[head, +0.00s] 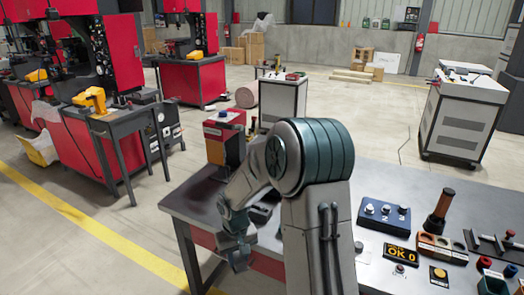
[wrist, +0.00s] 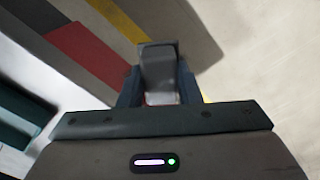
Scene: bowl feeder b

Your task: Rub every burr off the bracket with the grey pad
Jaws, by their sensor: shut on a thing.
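My gripper (wrist: 160,95) is shut on a grey block that looks like the grey pad (wrist: 158,66) in the wrist view. In the head view my gripper (head: 240,262) hangs low at the left front edge of the workbench. The pad is too small to make out there. I cannot pick out the bracket or any burrs in either view; my arm covers the middle of the bench.
The workbench (head: 190,203) has a dark left part. On its right are a blue button box (head: 383,214), an "OK 0" display (head: 401,253), a brown-handled tool (head: 440,208) and a compartment tray (head: 430,242). A red machine (head: 222,142) stands at the back left.

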